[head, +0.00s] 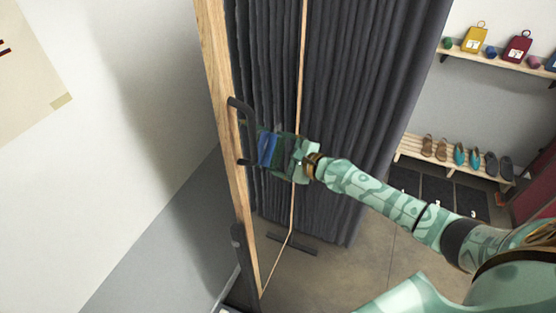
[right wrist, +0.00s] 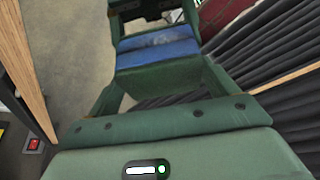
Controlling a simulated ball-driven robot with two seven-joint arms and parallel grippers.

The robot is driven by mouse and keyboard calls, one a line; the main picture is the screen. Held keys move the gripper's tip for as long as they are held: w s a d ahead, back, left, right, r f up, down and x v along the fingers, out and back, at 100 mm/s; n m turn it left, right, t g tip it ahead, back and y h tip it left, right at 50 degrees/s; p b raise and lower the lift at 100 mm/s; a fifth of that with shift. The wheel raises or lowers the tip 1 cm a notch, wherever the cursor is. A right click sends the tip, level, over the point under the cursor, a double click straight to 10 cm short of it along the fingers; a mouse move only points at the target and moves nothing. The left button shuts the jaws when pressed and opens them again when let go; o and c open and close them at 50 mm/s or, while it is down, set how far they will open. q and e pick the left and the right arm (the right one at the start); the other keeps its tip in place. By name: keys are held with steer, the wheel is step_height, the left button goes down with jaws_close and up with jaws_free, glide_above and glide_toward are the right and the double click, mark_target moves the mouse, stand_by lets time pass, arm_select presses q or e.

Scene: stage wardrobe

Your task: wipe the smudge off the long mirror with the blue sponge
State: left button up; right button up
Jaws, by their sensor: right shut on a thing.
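The long mirror (head: 269,225) stands upright in a wooden frame and is seen at a steep angle in the head view; its glass reflects dark curtain. My right gripper (head: 271,150) is shut on the blue sponge (head: 266,149) and holds it at the glass, near the frame's black handle. In the right wrist view the sponge (right wrist: 158,57) sits between my green fingers, with a blue reflection directly beyond it. Sponge and glass look very close; I cannot tell whether they touch. A faint pale patch shows in that reflection, but I cannot clearly make out the smudge. My left gripper is out of view.
A dark curtain (head: 365,110) hangs behind the mirror. A black handle (head: 238,103) sticks out from the frame. A shoe rack (head: 455,164) and a shelf (head: 500,58) are at the right wall. The floor (head: 365,270) in front is clear.

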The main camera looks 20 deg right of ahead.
mark_target(283, 145)
steer(key=shift+w+d+b, duration=0.75)
steer(key=shift+d+b, duration=0.05)
steer(key=shift+b, duration=0.35)
steer(key=shift+w+d+b, duration=0.4)
steer(key=shift+d, duration=0.05)
steer(key=w+d+b, duration=0.2)
steer(key=b, duration=0.1)
steer(key=w+d+b, duration=0.2)
steer(key=b, duration=0.1)
steer(key=shift+d+f, duration=0.1)
steer(key=shift+d, duration=0.15)
steer(key=shift+s, duration=0.1)
steer(key=s+d, duration=0.4)
steer(key=shift+s+b, duration=0.3)
